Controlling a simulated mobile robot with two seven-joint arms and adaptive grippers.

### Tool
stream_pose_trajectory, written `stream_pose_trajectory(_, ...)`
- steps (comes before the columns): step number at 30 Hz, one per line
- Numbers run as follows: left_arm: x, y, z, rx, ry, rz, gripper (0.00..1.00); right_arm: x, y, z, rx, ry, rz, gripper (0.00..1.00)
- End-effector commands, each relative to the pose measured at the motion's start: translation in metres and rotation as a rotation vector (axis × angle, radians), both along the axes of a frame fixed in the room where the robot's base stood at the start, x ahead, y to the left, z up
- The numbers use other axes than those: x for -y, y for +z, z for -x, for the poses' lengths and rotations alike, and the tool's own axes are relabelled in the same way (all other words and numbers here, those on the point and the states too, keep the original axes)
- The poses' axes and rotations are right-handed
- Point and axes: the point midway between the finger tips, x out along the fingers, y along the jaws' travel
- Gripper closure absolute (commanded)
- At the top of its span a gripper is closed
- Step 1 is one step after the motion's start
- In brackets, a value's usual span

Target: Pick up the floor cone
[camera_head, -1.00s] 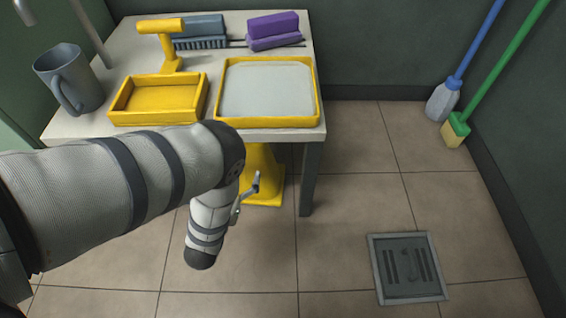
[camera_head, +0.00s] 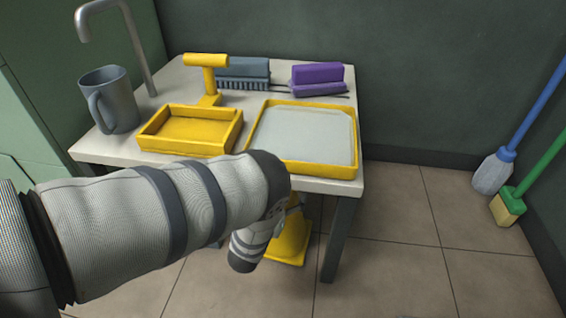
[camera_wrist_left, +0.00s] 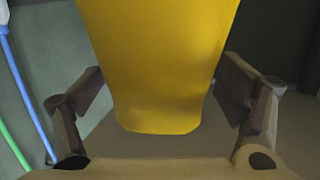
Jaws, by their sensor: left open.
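The yellow floor cone (camera_head: 290,243) stands on the tiles under the table, partly hidden by my left arm and the tabletop. In the left wrist view the cone (camera_wrist_left: 160,65) fills the middle, large and close. My left gripper (camera_wrist_left: 160,90) is open, with one finger on each side of the cone. Gaps show between the fingers and the cone's sides at the lower part. In the head view the gripper is mostly hidden behind my left forearm. My right gripper is in neither view.
The white table (camera_head: 275,180) carries a yellow tray (camera_head: 190,150), a yellow-rimmed tray (camera_head: 305,165), a grey mug (camera_head: 118,103) and brushes. A table leg (camera_head: 338,240) stands right of the cone. A blue broom (camera_head: 493,172) and a green broom (camera_head: 508,207) lean at right.

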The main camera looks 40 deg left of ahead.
Motion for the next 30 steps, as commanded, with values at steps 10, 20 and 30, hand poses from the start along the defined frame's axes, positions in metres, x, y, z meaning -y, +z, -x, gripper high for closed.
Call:
stream_pose_trajectory(10,0.0,0.0,0.001,-0.001,0.0,0.0,0.78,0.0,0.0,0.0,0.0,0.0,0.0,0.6)
stream_pose_trajectory(20,0.0,0.001,0.0,0.001,-0.001,0.001,1.0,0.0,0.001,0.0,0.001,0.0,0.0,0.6)
stream_pose_trajectory(30,0.0,0.025,0.0,0.003,0.0,0.0,1.0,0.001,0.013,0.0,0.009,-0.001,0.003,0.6)
